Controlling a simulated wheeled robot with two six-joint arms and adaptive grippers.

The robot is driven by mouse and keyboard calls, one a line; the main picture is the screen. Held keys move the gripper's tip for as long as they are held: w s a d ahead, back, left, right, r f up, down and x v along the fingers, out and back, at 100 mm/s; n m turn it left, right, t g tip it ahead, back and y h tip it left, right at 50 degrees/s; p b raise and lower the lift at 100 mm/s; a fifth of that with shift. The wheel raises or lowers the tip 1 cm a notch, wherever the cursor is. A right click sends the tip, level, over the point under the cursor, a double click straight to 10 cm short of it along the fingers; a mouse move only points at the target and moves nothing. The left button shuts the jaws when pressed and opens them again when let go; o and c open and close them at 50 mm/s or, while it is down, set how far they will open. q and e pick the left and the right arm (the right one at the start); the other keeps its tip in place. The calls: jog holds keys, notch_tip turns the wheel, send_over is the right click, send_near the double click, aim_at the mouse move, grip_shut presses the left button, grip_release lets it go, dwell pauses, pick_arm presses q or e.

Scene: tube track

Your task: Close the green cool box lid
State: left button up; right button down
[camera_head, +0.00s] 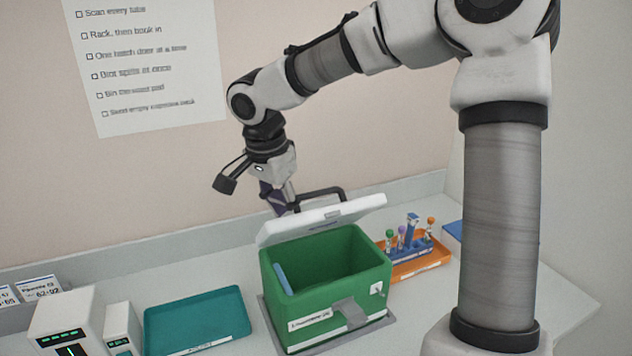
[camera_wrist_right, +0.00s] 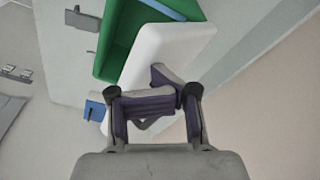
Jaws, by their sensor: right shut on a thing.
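The green cool box (camera_head: 325,280) stands on the bench in the head view, with its inside visible and a blue strip (camera_head: 284,278) at its inner left wall. Its white lid (camera_head: 300,224) is open, tilted up at the back edge, with a dark handle (camera_head: 322,194) on its outer side. The wrist view shows the lid (camera_wrist_right: 172,50) and the box (camera_wrist_right: 120,38). My right gripper (camera_head: 280,203) is behind the lid, its fingers (camera_wrist_right: 155,100) shut at the handle, which they partly hide. My left gripper is not in view.
A teal tray (camera_head: 197,318) lies left of the box, with white devices (camera_head: 68,320) further left. An orange tray (camera_head: 418,264) with a blue rack of several tubes stands close on the right. The wall is behind my right gripper.

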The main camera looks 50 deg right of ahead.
aim_at(286, 228)
jog(key=shift+s+a+f+p, duration=0.1)
jog(key=shift+s+f+p, duration=0.05)
jog(key=shift+p, duration=0.2)
jog(key=shift+s+a+f+p, duration=0.25)
jog(key=shift+s+f+p, duration=0.2)
jog(key=shift+s+p, duration=0.1)
jog(key=shift+s+a+f, duration=0.25)
jog(key=shift+s+f, duration=0.15)
jog(key=shift+f, duration=0.05)
jog(key=shift+s+a+f, duration=0.2)
jog(key=shift+s+f, duration=0.15)
jog(key=shift+f, duration=0.1)
jog(key=shift+s+a+f+b, duration=0.15)
jog(key=shift+s+f, duration=0.15)
jog(key=shift+f, duration=0.3)
jog(key=shift+s+a+f+b, duration=0.1)
jog(key=shift+s+a+f, duration=0.1)
jog(key=shift+s+f, duration=0.3)
jog(key=shift+s+a+f+b, duration=0.1)
jog(key=shift+s+a+f, duration=0.05)
jog(key=shift+f, duration=0.55)
